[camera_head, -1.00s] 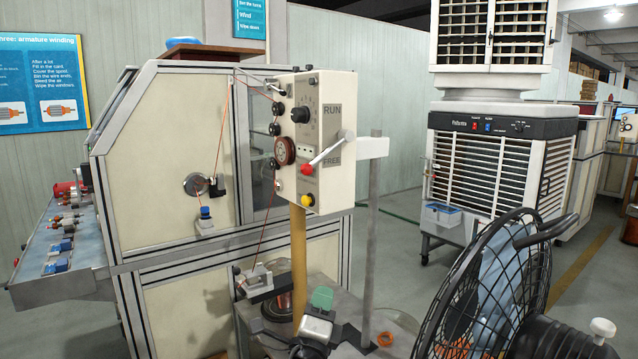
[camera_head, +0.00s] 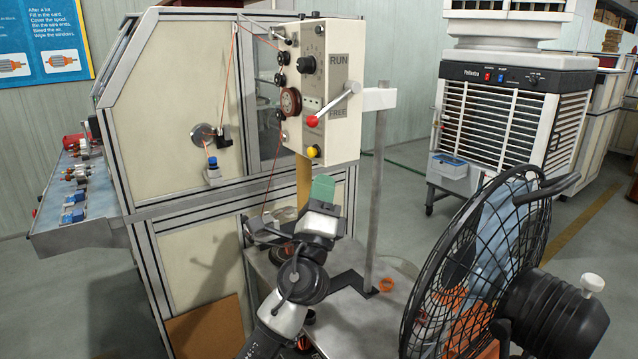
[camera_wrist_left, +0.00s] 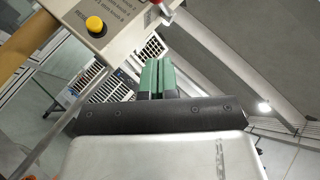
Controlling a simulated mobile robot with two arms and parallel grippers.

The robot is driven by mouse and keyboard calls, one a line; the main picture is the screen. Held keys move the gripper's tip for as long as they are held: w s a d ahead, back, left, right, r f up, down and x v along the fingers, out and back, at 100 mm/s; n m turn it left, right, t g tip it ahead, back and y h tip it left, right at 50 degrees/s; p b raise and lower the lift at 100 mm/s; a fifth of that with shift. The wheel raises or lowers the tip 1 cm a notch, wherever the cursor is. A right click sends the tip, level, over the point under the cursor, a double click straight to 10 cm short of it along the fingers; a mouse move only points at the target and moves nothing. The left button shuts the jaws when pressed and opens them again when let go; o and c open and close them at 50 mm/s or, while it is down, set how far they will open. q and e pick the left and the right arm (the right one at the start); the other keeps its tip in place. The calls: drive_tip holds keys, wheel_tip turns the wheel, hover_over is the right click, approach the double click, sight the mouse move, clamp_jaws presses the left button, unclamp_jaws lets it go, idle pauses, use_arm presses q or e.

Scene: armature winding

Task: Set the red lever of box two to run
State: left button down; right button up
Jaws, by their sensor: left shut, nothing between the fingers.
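The cream box (camera_head: 318,60) stands on a post and has RUN and FREE labels on its face. Its silver lever (camera_head: 335,104) slopes down-left to a red knob (camera_head: 312,121), at about the height of the FREE label. No box number is legible. My left gripper (camera_head: 322,188) has green fingers that are shut and empty, just below the box in the picture. In the left wrist view, the shut fingers (camera_wrist_left: 157,77) point toward the box's lower area. A bit of the red knob (camera_wrist_left: 166,4) shows at the top edge there. My right gripper is not in view.
A yellow button (camera_head: 312,152) sits below the lever; it also shows in the left wrist view (camera_wrist_left: 95,25). A grey post (camera_head: 376,185) stands right of the box. A black fan (camera_head: 480,260) stands at the front right. A beige cabinet (camera_head: 175,120) stands at left.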

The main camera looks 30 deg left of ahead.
use_arm(q)
drive_tip(key=w+a+r+p, duration=0.4)
drive_tip(key=r, duration=0.3)
drive_tip(key=shift+w+a, duration=0.2)
drive_tip(key=shift+w, duration=0.2)
drive_tip(key=shift+s+r, duration=0.1)
